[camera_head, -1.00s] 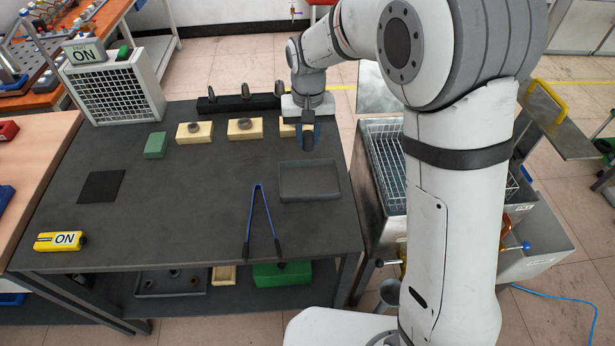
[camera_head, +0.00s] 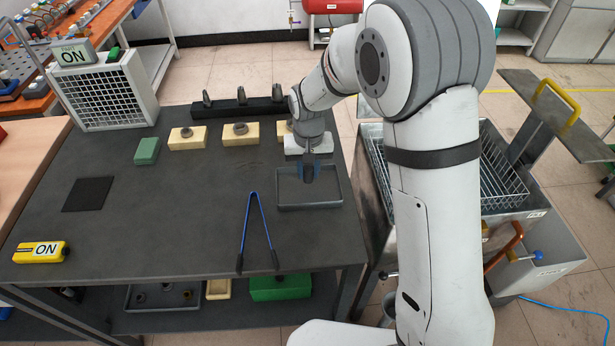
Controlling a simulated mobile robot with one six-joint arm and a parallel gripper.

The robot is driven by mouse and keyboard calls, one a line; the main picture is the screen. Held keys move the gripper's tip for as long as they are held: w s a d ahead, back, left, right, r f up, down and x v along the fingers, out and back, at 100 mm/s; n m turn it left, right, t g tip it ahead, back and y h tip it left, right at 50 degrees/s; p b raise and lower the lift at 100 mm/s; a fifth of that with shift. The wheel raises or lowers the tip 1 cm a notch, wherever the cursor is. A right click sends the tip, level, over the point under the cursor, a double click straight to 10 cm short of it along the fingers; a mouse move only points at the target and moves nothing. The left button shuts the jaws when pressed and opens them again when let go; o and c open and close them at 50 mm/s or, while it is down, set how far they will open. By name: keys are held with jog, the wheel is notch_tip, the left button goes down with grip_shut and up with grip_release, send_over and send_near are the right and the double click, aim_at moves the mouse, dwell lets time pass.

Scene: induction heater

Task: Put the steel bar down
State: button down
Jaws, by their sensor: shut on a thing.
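My gripper (camera_head: 309,167) is at the back part of the shallow grey tray (camera_head: 309,206) on the dark bench. The bar is mostly hidden by the fingers and is small in this view. It shows over the tray's inside. I cannot tell whether it touches the tray floor.
Yellow blocks (camera_head: 241,134), a green block (camera_head: 147,151) and a black rack (camera_head: 238,108) stand behind. A wire basket (camera_head: 490,170) is to the right.

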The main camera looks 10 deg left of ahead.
aim_at(308, 178)
jog(key=shift+f, duration=1.6)
jog(key=shift+f, duration=0.1)
jog(key=shift+f, duration=0.15)
jog(key=c, duration=1.2)
grip_release()
